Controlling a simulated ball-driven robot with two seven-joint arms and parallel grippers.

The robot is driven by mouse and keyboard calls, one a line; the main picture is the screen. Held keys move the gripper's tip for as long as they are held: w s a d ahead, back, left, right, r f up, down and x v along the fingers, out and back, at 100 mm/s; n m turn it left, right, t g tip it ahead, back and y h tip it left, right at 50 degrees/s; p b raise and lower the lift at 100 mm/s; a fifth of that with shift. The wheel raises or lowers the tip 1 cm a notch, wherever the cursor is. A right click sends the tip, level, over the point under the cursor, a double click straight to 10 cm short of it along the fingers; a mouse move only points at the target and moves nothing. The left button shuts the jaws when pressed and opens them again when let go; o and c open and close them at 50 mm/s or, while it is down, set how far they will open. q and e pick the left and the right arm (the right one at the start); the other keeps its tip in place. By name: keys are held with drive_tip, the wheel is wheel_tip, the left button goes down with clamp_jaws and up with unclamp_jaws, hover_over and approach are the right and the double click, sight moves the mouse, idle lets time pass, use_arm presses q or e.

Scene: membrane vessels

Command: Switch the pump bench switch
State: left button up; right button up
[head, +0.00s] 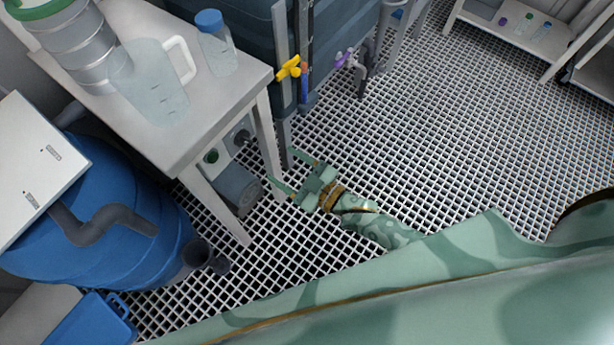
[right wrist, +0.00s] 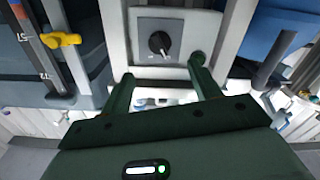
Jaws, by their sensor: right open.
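The pump bench switch (right wrist: 159,43) is a black rotary knob on a grey plate, set in a pale panel under the bench. In the right wrist view it is ahead of my right gripper (right wrist: 161,69), above the gap between the fingers. The knob looks slanted; its labels are too small to read. In the head view the switch (head: 243,137) shows dark beside a table leg. My right gripper (head: 281,169) is open and empty, in front of the panel and apart from the knob. My left gripper is not in view.
The white bench (head: 215,105) carries a clear jug (head: 150,88) and a blue-capped bottle (head: 217,48). Its front legs stand close to my gripper. A grey pump (head: 238,188) sits below the panel. A blue barrel (head: 130,230) is at left. The grating floor (head: 460,130) at right is clear.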

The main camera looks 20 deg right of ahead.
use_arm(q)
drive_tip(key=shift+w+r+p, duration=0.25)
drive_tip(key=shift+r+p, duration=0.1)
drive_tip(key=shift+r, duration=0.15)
use_arm(e)
drive_tip(key=v, duration=0.5)
drive_tip(key=s+d+f+m+g+h, duration=0.1)
drive_tip(key=s+d+f+g+h, duration=0.15)
drive_tip(key=f, duration=0.45)
drive_tip(key=s+d+f+m+g+h, duration=0.1)
drive_tip(key=s+d+f+g+h, duration=0.1)
drive_tip(key=d+f+h, duration=0.3)
drive_tip(key=s+d+f+m+g+p, duration=0.25)
drive_tip(key=s+d+f+g, duration=0.2)
drive_tip(key=s+f, duration=0.55)
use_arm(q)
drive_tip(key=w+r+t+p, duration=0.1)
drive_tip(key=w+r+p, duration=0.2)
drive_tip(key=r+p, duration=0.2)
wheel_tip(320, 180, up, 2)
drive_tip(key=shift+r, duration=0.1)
use_arm(e)
drive_tip(key=s+d+m+g+h, duration=0.2)
drive_tip(key=s+g, duration=0.4)
drive_tip(key=s, duration=2.1)
drive_tip(key=shift+s, duration=0.15)
drive_tip(key=shift+d+h, duration=0.1)
drive_tip(key=shift+h, duration=0.15)
